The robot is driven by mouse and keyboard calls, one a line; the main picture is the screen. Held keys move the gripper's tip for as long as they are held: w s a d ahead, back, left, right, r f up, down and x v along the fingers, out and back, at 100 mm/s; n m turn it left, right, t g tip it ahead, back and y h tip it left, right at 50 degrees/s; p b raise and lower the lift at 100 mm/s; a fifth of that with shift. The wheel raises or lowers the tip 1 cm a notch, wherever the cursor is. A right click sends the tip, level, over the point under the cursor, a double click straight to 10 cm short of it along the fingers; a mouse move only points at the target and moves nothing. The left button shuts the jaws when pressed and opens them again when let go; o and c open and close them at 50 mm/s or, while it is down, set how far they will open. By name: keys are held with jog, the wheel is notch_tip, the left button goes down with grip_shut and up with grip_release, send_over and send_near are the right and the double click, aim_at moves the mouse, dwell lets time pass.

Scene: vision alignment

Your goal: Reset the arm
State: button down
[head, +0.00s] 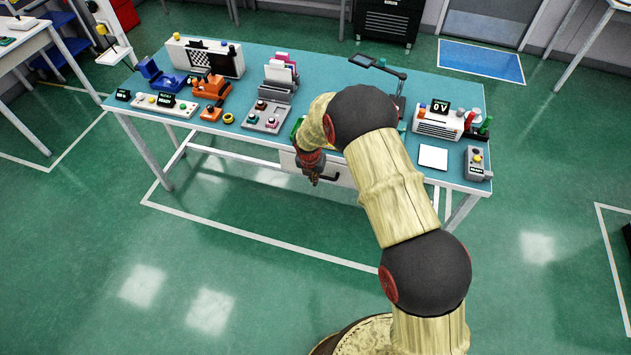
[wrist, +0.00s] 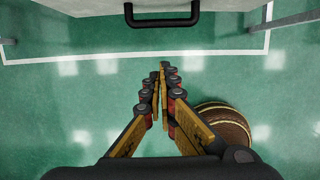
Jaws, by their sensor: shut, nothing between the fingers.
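My arm shows in the head view, reaching from the lower right toward the front edge of the workbench (head: 235,140). My gripper (head: 314,178) hangs down in front of the bench drawer (head: 345,175), close to its dark handle. In the wrist view my gripper (wrist: 160,75) points at the green floor (wrist: 70,120), its fingers together and empty. The drawer handle (wrist: 162,20) shows just beyond the fingertips at the top of that view.
On the bench stand an orange device (head: 210,87), a rack with panels (head: 278,75), a control box with knobs (head: 266,117), a white meter unit (head: 440,120), a white square pad (head: 433,157) and a small grey box (head: 475,163). Open floor lies in front of the bench.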

jog(key=shift+v, duration=1.2)
jog(key=s+d+r+m+g, duration=0.2)
jog(key=s+d+m+g, duration=0.1)
jog(key=s+m, duration=0.9)
jog(key=s+d+r+m+t+b, duration=0.1)
jog(key=s+d+r+m+t, duration=0.2)
jog(key=r, duration=1.4)
jog(key=s+d+r+m+t+b, duration=0.1)
jog(key=s+d+r+m+t, duration=0.2)
jog(key=s+d+r+m, duration=0.6)
jog(key=s+r+m, duration=0.8)
jog(key=s+r, duration=0.1)
jog(key=s, duration=0.6)
jog(key=shift+r+y, duration=0.35)
jog(key=shift+y, duration=0.05)
